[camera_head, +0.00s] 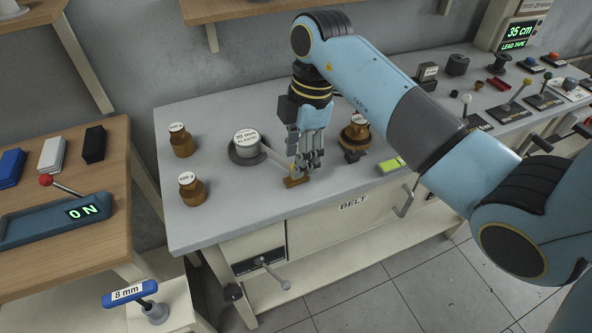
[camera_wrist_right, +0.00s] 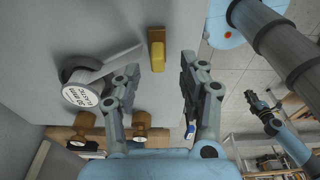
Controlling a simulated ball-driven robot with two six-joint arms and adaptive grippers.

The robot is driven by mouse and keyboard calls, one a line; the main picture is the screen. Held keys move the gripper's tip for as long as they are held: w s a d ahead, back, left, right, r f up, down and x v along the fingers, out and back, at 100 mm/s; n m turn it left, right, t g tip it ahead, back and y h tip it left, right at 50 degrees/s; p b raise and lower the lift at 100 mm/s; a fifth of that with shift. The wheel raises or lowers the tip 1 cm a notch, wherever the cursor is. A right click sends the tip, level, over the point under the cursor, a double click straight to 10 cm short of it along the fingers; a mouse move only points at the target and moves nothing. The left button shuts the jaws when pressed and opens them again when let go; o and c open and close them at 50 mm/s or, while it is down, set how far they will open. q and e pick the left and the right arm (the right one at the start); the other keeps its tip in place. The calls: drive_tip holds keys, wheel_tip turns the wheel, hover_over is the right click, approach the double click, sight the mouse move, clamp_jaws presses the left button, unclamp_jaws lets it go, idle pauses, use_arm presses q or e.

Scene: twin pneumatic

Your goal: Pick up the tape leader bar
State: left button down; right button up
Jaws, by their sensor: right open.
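The tape leader bar is a small brass-coloured block (camera_head: 296,182) near the front edge of the grey bench. A pale tape runs from it to a grey reel (camera_head: 247,147) labelled ELASTIC. In the right wrist view the bar (camera_wrist_right: 157,50) lies just beyond and between the fingertips, with the tape's end beside it. My right gripper (camera_head: 306,163) points down above the bar. Its fingers (camera_wrist_right: 160,68) are apart with nothing between them. What appears to be my left gripper (camera_wrist_right: 262,107) shows small at the right of the wrist view, with its fingers unclear.
Two brass weights (camera_head: 182,141) (camera_head: 191,189) stand left of the reel. A brass fitting (camera_head: 355,136) stands close right of my right gripper. A yellow-green item (camera_head: 390,165) lies near the front edge.

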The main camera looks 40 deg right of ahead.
drive_tip(key=f, duration=0.3)
drive_tip(key=shift+w+a+f, duration=0.1)
drive_tip(key=shift+w+a, duration=0.05)
drive_tip(key=shift+a, duration=0.05)
clamp_jaws()
